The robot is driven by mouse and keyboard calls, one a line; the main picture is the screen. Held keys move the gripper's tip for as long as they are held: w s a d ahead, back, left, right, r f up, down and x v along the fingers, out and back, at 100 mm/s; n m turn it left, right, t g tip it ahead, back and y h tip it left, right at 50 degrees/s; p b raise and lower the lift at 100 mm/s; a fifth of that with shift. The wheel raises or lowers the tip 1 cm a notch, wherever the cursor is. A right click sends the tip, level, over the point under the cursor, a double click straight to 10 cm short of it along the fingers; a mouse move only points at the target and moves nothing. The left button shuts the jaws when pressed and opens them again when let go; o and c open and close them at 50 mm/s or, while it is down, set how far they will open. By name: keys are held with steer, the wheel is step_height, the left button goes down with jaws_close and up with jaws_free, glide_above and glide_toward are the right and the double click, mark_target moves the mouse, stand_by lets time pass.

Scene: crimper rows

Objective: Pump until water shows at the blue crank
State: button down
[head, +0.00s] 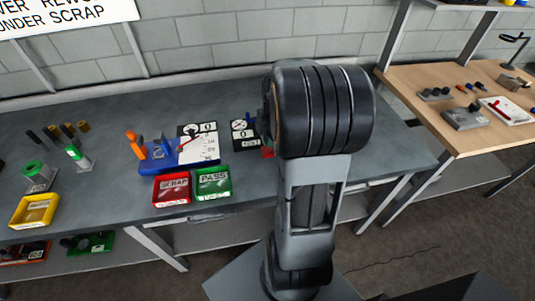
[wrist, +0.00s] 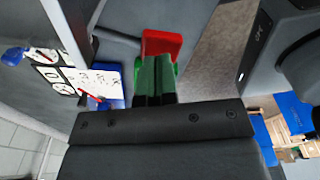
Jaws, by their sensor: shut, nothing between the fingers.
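A small blue handle (head: 250,117), probably the blue crank, stands beside a black-and-white gauge panel (head: 240,132) on the bench. In the wrist view, a blue knob (wrist: 15,55) lies at the far left beside panels marked 0 (wrist: 66,76). A white scale plate (wrist: 98,78) with a red pointer sits on a blue base (wrist: 106,104). In the head view my arm hides the gripper and most of this station. I cannot make out any water.
A yellow tray (head: 34,222) is far left. A wooden bench (head: 440,80) stands right.

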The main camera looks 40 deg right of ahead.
mark_target(271, 149)
steer(key=shift+a+f+b, duration=0.1)
steer(key=shift+f+b, duration=0.2)
steer(key=shift+f, duration=0.55)
step_height(271, 149, down, 4)
steer(key=b, duration=0.3)
steer(key=shift+f+b, duration=0.2)
steer(key=shift+b, duration=0.2)
steer(key=shift+r, duration=0.15)
